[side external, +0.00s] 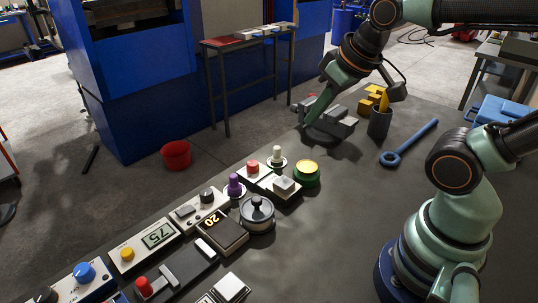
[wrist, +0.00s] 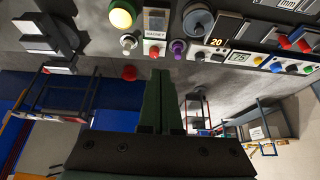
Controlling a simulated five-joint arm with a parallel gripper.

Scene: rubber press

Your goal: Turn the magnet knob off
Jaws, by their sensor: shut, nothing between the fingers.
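Which way the knob is turned is too small to tell. My gripper (wrist: 160,73) is shut and empty, its green fingers side by side below the knob in the wrist picture. In the side view my gripper (side external: 313,118) is up and right of the box, clearly apart from it.
A purple knob (side external: 234,186), a white knob (side external: 277,159) and a yellow button (side external: 307,169) crowd the box. Other control boxes line the bench edge. A grey cup (side external: 379,123) and blue wrench (side external: 409,144) lie right. A red bucket (side external: 175,155) stands on the floor.

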